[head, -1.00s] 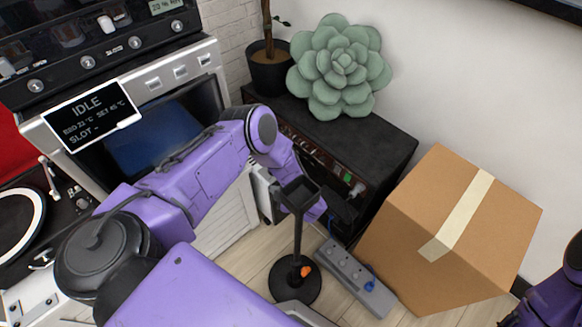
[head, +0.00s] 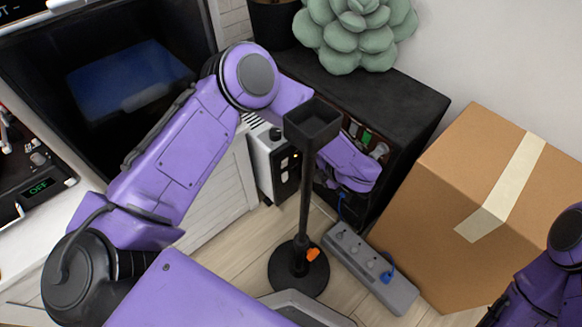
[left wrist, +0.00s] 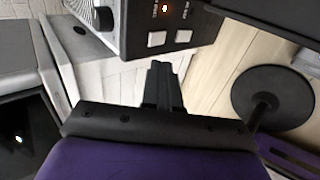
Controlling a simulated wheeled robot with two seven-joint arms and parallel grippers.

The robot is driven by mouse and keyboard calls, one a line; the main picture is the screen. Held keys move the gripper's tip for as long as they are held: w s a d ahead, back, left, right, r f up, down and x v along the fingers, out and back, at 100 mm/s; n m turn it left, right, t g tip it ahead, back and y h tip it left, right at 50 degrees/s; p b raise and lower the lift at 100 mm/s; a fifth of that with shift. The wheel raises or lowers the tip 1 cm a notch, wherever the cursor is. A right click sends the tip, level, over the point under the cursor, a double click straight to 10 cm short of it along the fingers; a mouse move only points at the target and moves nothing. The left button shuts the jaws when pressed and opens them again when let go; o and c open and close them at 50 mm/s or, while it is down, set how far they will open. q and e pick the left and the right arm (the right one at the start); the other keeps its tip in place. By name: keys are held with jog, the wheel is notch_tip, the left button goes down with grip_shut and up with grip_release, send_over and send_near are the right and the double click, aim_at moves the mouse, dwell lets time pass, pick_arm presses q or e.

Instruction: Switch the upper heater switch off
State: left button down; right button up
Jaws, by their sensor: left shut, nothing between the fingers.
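The heater (head: 262,150) is a small white box with a black front panel, standing low beside the white cabinet in the head view. Its upper switch (head: 284,163) and lower switch (head: 285,177) are pale and stacked. In the left wrist view, the panel is turned sideways; the upper switch (left wrist: 157,38) is on the left and the lower switch (left wrist: 183,37) on the right. An orange lamp (left wrist: 166,8) glows by the upper one. My left gripper (left wrist: 160,68) is shut and empty, its tips appearing just short of the switches. The head view hides its fingertips. My right gripper is out of view.
A black stand (head: 305,205) with a tray top rises in front of my left forearm. A power strip (head: 365,265) lies on the floor by a cardboard box (head: 465,190). A black shelf unit (head: 405,95) holds a succulent (head: 355,30).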

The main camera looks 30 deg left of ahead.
aim_at(286, 162)
pick_arm(q)
jog(key=b+x, duration=0.3)
jog(key=x, duration=0.6)
jog(key=shift+f, duration=0.1)
jog(key=shift+w+a+f, duration=0.1)
jog(key=shift+a+f, duration=0.2)
jog(key=shift+a, duration=0.1)
jog(key=shift+a+r, duration=0.1)
jog(key=shift+w+a+r+p, duration=0.15)
jog(key=shift+a+p, duration=0.1)
jog(key=shift+p, duration=0.15)
